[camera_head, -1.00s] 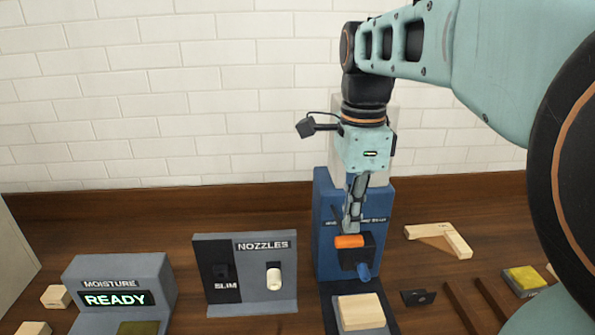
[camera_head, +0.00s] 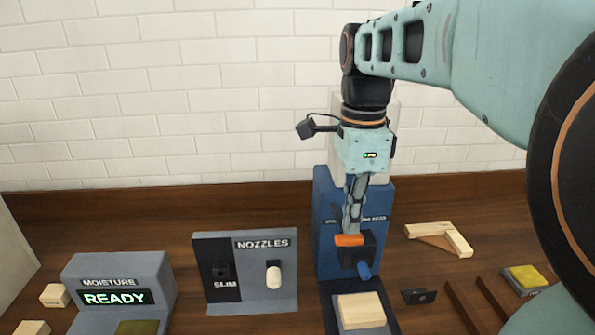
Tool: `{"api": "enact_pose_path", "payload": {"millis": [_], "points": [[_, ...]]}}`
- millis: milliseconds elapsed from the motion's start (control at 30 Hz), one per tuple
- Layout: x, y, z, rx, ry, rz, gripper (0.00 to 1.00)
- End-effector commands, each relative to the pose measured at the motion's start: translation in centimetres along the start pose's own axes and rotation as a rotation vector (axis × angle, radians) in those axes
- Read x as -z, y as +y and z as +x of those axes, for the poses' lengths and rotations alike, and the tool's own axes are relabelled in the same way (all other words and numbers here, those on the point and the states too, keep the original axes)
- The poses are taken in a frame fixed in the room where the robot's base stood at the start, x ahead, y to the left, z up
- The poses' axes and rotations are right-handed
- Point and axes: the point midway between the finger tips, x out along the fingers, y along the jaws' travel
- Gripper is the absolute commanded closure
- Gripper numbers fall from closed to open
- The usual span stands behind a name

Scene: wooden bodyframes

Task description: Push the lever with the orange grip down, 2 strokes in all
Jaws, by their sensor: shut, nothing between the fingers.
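The lever's orange grip (camera_head: 349,240) sits at the front of the blue machine (camera_head: 326,258), just right of the picture's middle. My gripper (camera_head: 350,230) points down with its fingers shut and empty. Its tips are right at the top of the orange grip, and seem to touch it. A blue nozzle (camera_head: 364,270) sticks out of a dark block below the grip. A pale wooden block (camera_head: 361,311) lies on the machine's base under the nozzle.
The grey nozzle rack (camera_head: 253,297), marked NOZZLES and SLIM, stands to the left and holds a white nozzle (camera_head: 274,276). The moisture box (camera_head: 165,280) reads READY. A wooden corner piece (camera_head: 455,241), a small dark item (camera_head: 418,296) and a yellow-topped pad (camera_head: 525,277) lie to the right.

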Motion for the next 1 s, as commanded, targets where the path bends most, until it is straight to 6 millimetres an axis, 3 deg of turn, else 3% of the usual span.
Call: {"api": "enact_pose_path", "payload": {"millis": [1000], "points": [[0.0,0.0,5.4,0.000,0.000,0.000,1.00]]}}
